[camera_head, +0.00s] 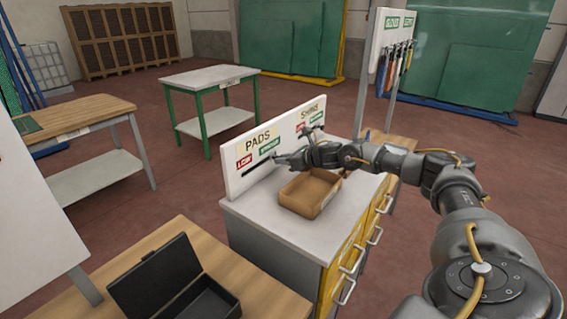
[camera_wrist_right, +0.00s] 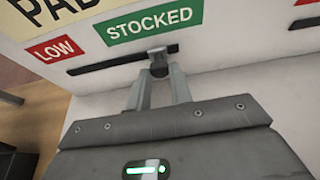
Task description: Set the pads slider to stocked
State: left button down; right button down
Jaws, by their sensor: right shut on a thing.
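The white board (camera_head: 234,178) carries a PADS label (camera_head: 257,139), a red LOW tag (camera_head: 244,161) and a green STOCKED tag (camera_head: 269,146). Below them runs a dark slot (camera_head: 259,166), also seen in the right wrist view (camera_wrist_right: 105,64). The pads slider's dark knob (camera_wrist_right: 159,68) sits near the slot's right end, under the STOCKED tag (camera_wrist_right: 149,27). My right gripper (camera_head: 279,159) is shut on this knob, its fingers (camera_wrist_right: 159,88) on either side of it. In the head view the gripper hides the knob. My left gripper is not in view.
A brown box (camera_head: 309,194) stands on the cabinet top (camera_head: 262,219) below my right forearm. A second slider section with a SHINE-like label (camera_head: 312,115) lies to the right. An open black case (camera_head: 172,275) sits on a wooden table at the front left.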

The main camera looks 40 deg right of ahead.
jog(key=c, duration=1.5)
grip_release()
jog(key=shift+d, duration=0.15)
jog(key=shift+o, duration=1.3)
jog(key=shift+w, duration=0.1)
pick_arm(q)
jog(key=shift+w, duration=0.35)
pick_arm(e)
jog(key=shift+s+d+r+b, duration=0.1)
jog(key=shift+s+d+b, duration=0.1)
jog(key=shift+s+b, duration=0.25)
pick_arm(q)
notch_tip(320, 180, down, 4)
jog(key=b, duration=0.3)
pick_arm(e)
jog(key=v, duration=0.9)
jog(key=shift+s, duration=0.4)
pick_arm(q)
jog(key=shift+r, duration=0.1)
pick_arm(e)
jog(key=shift+r, duration=0.25)
